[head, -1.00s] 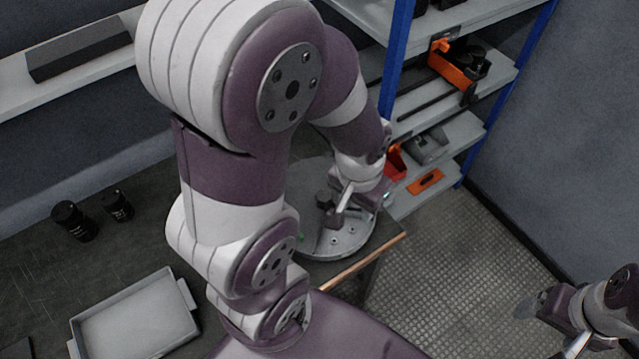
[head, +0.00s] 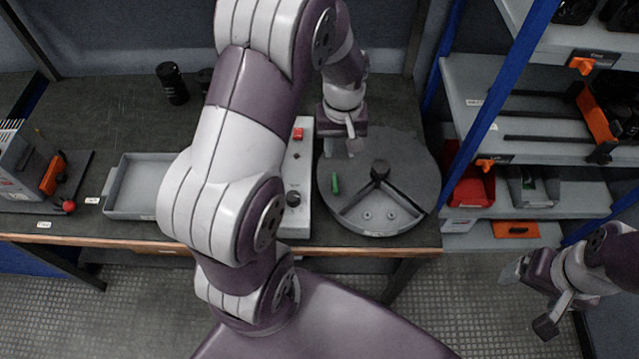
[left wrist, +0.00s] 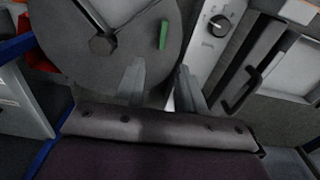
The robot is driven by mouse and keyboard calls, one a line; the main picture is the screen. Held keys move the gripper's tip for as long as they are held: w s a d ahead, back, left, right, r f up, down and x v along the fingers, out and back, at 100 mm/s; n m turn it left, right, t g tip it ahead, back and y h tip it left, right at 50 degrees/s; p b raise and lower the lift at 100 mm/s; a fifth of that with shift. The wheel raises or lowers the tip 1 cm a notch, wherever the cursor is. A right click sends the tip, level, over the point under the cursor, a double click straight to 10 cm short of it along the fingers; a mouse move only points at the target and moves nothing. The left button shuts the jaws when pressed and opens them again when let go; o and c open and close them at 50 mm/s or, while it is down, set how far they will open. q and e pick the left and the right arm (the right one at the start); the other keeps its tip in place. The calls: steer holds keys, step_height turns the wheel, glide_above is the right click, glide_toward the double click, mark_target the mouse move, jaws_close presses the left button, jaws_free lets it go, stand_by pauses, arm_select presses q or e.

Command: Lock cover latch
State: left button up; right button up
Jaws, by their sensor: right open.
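My left gripper (head: 351,147) is above the back edge of a round grey unit (head: 433,185) on the bench. In the left wrist view the two fingers of this gripper (left wrist: 160,85) are apart with nothing held between them. A green handle-like piece (head: 335,184) stands on the round unit; it also shows in the left wrist view (left wrist: 163,35), ahead of the fingers and apart from them. A black hub (head: 380,169) with dark arms sits at the unit's middle. I cannot tell which part is the cover latch. My right gripper (head: 530,298) is open and empty over the floor.
A pale control panel (head: 297,170) with a red button and black dial stands left of the round unit. A grey tray (head: 139,185) and a device with an orange handle (head: 53,174) are further left. Shelving with a blue post (head: 497,100) is close on the right.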

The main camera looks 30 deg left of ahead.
mark_target(336, 182)
arm_select(q)
steer(key=f, duration=1.2)
steer(key=shift+s+a+f, duration=0.2)
steer(key=shift+s+f, duration=0.05)
steer(key=shift+f, duration=0.1)
